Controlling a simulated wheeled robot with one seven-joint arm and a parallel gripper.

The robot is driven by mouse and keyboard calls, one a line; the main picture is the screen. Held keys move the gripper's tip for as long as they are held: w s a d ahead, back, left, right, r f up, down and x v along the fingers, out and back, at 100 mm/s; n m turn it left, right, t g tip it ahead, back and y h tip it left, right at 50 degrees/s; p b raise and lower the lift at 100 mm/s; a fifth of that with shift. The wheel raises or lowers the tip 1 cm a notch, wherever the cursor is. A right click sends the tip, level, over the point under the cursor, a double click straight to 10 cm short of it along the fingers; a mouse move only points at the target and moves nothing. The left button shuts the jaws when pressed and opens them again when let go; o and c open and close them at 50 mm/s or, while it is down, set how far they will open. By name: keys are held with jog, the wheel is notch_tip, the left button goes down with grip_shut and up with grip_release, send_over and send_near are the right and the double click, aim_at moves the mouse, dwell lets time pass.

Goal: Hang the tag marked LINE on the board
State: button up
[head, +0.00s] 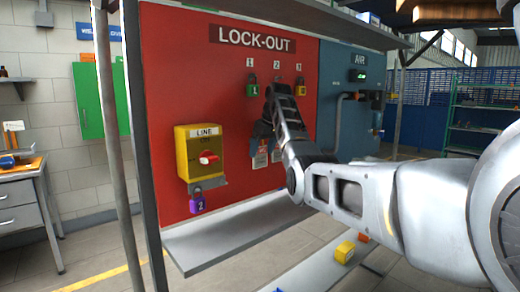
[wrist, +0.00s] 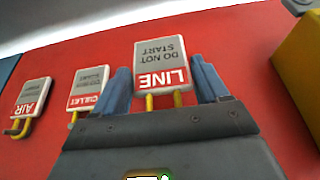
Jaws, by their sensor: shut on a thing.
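The LINE tag (wrist: 162,68) is white with a red band and the words DO NOT START, seen upside down in the wrist view. My gripper (wrist: 166,90) has its blue fingers on both sides of this tag, shut on it. Two yellow prongs show at the tag's lower edge in that view; whether the tag rests on them is unclear. In the head view my gripper (head: 264,132) is close to the red lock-out board (head: 215,90), above a white tag. The CULLET tag (wrist: 88,88) and AIR tag (wrist: 32,102) hang beside it on yellow hooks.
A yellow LINE box (head: 200,140) with a red switch is left of my gripper, a purple padlock (head: 197,203) below it. A grey shelf (head: 235,238) juts out below the board.

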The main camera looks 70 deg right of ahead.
jog(key=shift+s+a, duration=0.35)
jog(key=shift+s, duration=0.25)
jog(key=shift+s+a, duration=0.35)
jog(key=shift+s, duration=0.2)
dwell(0.6)
jog(key=a+f+b, duration=0.1)
jog(key=a+f, duration=0.3)
jog(key=a, duration=0.6)
jog(key=a+f+b, duration=0.1)
jog(key=a+f, duration=0.4)
jog(key=a, duration=0.6)
jog(key=w+d+f+b, duration=0.1)
jog(key=w+d, duration=0.4)
jog(key=w, duration=0.3)
jog(key=shift+w+f+b, duration=0.2)
jog(key=shift+b, duration=0.2)
jog(key=shift+f, duration=0.1)
